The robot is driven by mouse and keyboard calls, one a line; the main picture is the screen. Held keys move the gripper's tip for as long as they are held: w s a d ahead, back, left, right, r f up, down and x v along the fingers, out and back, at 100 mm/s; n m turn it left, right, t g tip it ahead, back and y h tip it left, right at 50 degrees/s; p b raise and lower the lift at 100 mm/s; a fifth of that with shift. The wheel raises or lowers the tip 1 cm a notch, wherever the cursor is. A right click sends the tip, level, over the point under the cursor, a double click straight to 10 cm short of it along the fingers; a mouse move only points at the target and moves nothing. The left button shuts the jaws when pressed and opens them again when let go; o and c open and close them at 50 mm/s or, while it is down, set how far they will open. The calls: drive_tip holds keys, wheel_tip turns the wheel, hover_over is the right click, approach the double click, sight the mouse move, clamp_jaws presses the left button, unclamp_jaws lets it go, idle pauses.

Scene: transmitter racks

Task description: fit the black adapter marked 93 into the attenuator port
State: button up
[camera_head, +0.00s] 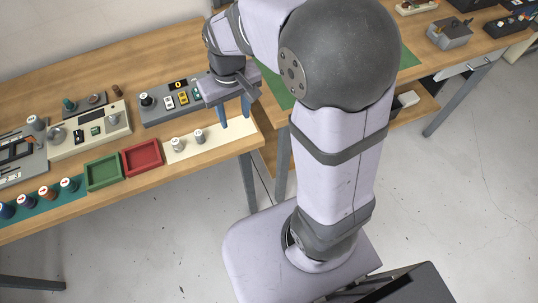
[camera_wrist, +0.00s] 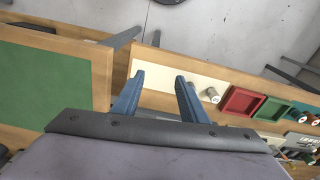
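My gripper (camera_head: 235,116) is open and empty above the right end of the cream mat (camera_head: 228,138). Its two blue fingers also show in the wrist view (camera_wrist: 160,78), with nothing between them. A black piece with a pale top (camera_head: 147,101) stands at the left end of a grey panel (camera_head: 160,117). Several pale-topped cylinders stand in a row on a teal strip (camera_head: 40,201) at the lower left. No marking 93 is legible, so I cannot tell which piece is the adapter. I cannot tell which opening is the attenuator port.
Two grey cylinders (camera_head: 178,143) (camera_head: 199,135) stand on the cream mat. A red tray (camera_head: 142,157) and a green tray (camera_head: 103,172) lie left of it. A cream instrument (camera_head: 88,130) stands behind them. A green mat (camera_wrist: 45,85) lies on another table, across a gap.

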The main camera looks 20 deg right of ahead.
drive_tip(key=s+d+f, duration=0.2)
drive_tip(key=s, duration=0.4)
drive_tip(key=s+d+f+m, duration=0.1)
drive_tip(key=s+d+f, duration=0.1)
drive_tip(key=s, duration=0.4)
drive_tip(key=shift+s+g, duration=0.4)
drive_tip(key=shift+o, duration=0.2)
idle(1.2)
